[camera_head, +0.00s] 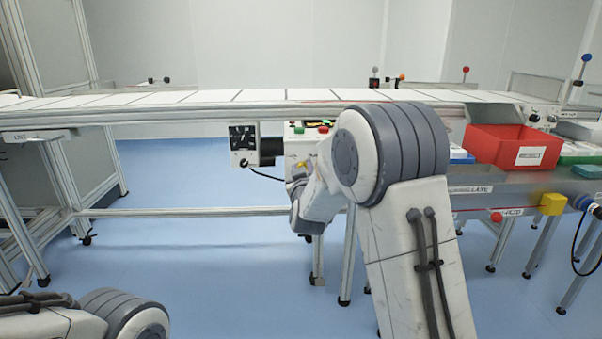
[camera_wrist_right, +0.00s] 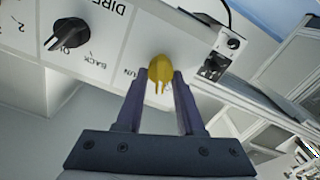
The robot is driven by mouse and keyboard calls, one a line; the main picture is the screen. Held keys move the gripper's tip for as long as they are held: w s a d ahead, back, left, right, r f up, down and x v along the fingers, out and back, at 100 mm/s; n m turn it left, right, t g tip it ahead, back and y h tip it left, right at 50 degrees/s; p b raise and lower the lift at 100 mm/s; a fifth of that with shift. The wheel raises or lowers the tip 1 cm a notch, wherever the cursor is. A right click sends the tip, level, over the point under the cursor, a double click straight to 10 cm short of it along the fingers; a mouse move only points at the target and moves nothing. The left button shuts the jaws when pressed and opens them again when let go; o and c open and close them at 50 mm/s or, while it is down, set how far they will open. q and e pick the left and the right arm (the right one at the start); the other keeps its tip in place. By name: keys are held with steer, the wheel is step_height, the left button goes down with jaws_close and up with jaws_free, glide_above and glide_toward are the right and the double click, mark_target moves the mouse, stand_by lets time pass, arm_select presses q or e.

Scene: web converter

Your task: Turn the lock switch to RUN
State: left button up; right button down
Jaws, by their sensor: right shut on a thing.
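The lock switch (camera_wrist_right: 161,69) is a yellow knob on a white panel in the right wrist view. My right gripper (camera_wrist_right: 160,78) has its two dark fingers on either side of the knob and is shut on it. The knob's narrow grip points down in the picture, between the fingers. Part of a label ending in "UN" shows left of the knob, partly hidden by a finger. In the head view, a small yellow part (camera_head: 301,169) shows at the panel, beside my right wrist. My left arm shows at the bottom left, but its gripper is out of view.
A black selector knob (camera_wrist_right: 68,36) marked BACK sits left on the same panel. A box with a black dial face (camera_head: 243,137) hangs left of the panel, with a cable below it. A red bin (camera_head: 485,147) stands at right. The conveyor (camera_head: 200,98) runs above.

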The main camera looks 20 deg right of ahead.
steer(key=m+b, duration=0.1)
steer(key=m, duration=0.1)
steer(key=m+b, duration=0.1)
steer(key=m, duration=0.1)
steer(key=m+b, duration=0.1)
steer(key=m, duration=0.1)
steer(key=shift+d+f, duration=0.15)
steer(key=shift+d, duration=0.1)
steer(key=m+b, duration=0.1)
steer(key=m, duration=0.1)
steer(key=m+b, duration=0.1)
steer(key=m, duration=0.1)
steer(key=shift+s+d+f+m+b, duration=0.1)
steer(key=shift+d+m+b, duration=0.05)
steer(key=shift+m+b, duration=0.95)
steer(key=shift+m, duration=0.3)
steer(key=c, duration=0.5)
jaws_free()
steer(key=shift+c, duration=0.2)
steer(key=shift+s, duration=0.1)
